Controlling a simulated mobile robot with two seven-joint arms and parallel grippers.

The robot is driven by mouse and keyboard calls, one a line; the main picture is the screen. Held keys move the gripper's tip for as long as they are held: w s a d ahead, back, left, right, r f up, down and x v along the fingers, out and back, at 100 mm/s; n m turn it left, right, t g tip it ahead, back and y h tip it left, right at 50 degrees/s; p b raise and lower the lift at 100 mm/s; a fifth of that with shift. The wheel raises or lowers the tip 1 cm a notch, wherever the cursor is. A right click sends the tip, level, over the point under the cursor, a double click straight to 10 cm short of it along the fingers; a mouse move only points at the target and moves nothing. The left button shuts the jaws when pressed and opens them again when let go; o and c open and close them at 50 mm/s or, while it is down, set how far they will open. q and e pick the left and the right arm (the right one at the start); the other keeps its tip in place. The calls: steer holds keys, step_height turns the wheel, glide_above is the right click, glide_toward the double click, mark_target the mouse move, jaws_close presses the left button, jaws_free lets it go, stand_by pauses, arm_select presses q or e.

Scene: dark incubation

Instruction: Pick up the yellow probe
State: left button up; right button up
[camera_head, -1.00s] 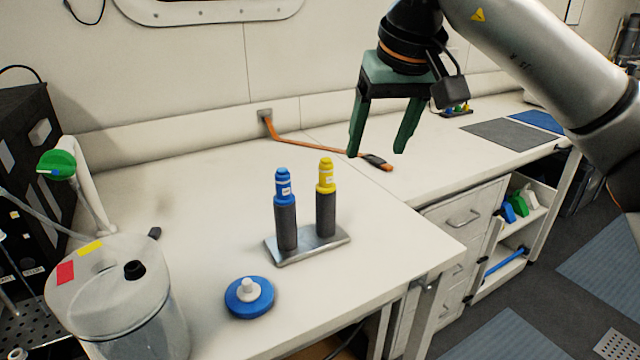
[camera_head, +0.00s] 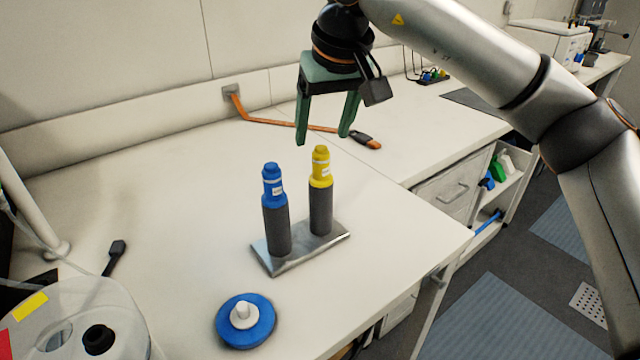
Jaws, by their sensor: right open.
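The yellow probe (camera_head: 320,168) stands upright, with a yellow top and dark grey lower body, on a metal base plate (camera_head: 336,238). A blue probe (camera_head: 273,185) of the same shape stands upright to its left on the same plate. My right gripper (camera_head: 322,140) is open and empty, fingers pointing down, just above the yellow probe's top in the picture. I cannot tell exactly how far apart they are in depth. My left gripper is not in view.
A blue disc with a white knob (camera_head: 246,318) lies in front of the plate. A clear lidded vessel (camera_head: 125,318) stands at the lower left.

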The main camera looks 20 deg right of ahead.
mark_target(323, 149)
steer(key=x, duration=0.5)
steer(key=shift+s+d+f, duration=0.15)
steer(key=shift+d+f, duration=0.05)
steer(key=shift+f, duration=0.1)
steer(key=shift+w+f, duration=0.25)
steer(key=shift+f, duration=0.2)
steer(key=shift+c, duration=0.2)
steer(key=shift+r, duration=0.1)
jaws_close()
stand_by(0.5)
